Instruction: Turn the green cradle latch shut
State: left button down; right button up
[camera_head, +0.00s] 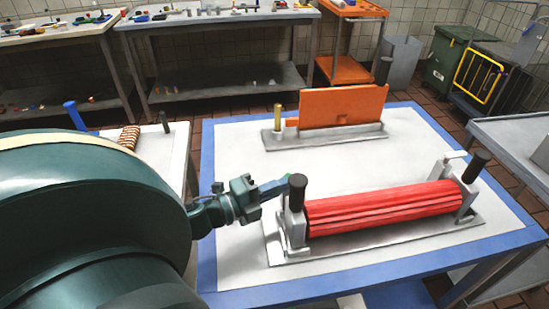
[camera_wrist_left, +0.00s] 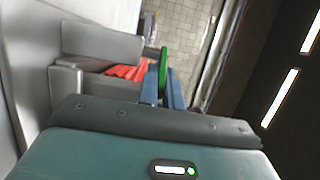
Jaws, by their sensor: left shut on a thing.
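A red fluted roller (camera_head: 385,208) lies in a grey cradle (camera_head: 390,242) with an upright support at each end. A black cylindrical knob (camera_head: 298,185) stands at the left support and another (camera_head: 477,166) at the right one. My left gripper (camera_head: 280,187) reaches the left support from the left. Its blue fingers (camera_wrist_left: 163,88) are shut on the green latch (camera_wrist_left: 163,62), which stands up between them in the left wrist view. In the head view only a sliver of green shows at the fingertips, so the latch's angle is hard to tell. My right gripper is out of view.
The cradle stands on a white table with a blue border (camera_head: 225,285). An orange plate (camera_head: 343,106) stands upright in a grey holder (camera_head: 350,137) farther back. A side table at left holds a copper-coloured coil (camera_head: 129,137). The white surface between cradle and holder is clear.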

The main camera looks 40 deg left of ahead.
pick_arm(q)
jog(key=shift+w+d+n+t+y+p, duration=0.1)
jog(key=shift+d+n+t+y+p, duration=0.15)
jog(key=shift+n+y, duration=0.45)
jog(key=shift+d+n+t+y+p, duration=0.15)
jog(key=shift+n+y+p, duration=0.2)
jog(key=shift+y, duration=0.65)
jog(key=c, duration=1.8)
grip_release()
jog(key=shift+c, duration=0.2)
jog(key=shift+s+f, duration=0.1)
jog(key=shift+s, duration=0.35)
jog(key=s+a+b, duration=0.2)
jog(key=s, duration=1)
jog(key=shift+s, duration=0.1)
